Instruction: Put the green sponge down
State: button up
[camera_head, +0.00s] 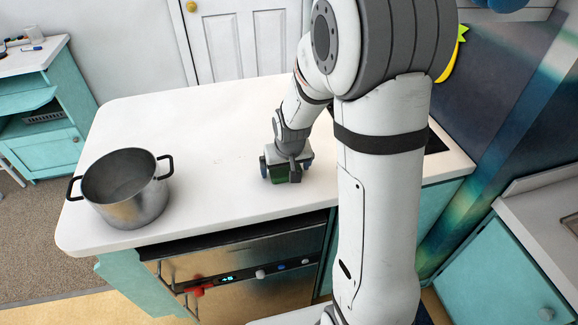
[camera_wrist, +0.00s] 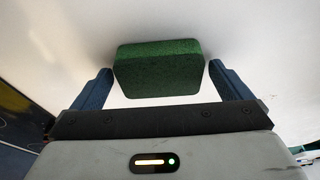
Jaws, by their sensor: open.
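The green sponge (camera_wrist: 158,68) is a thick green block between the two blue fingers of my gripper (camera_wrist: 160,88) in the wrist view. A gap shows on each side of it, so the fingers are open and do not touch it. In the head view, my gripper (camera_head: 287,170) points down at the white counter, and the sponge (camera_head: 279,179) shows as a small green patch, partly hidden by the gripper. The sponge appears to rest on the white counter (camera_head: 215,150).
A steel pot (camera_head: 128,203) with two black handles stands at the left of the counter. The counter between pot and gripper is clear. My arm hides part of the right side.

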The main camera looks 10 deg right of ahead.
jog(key=v, duration=1.1)
jog(key=s+r, duration=0.2)
jog(key=s, duration=0.7)
jog(key=s+d+r, duration=0.1)
jog(key=s+r, duration=0.2)
jog(key=s, duration=0.6)
jog(key=shift+o, duration=0.2)
jog(key=shift+w, duration=0.1)
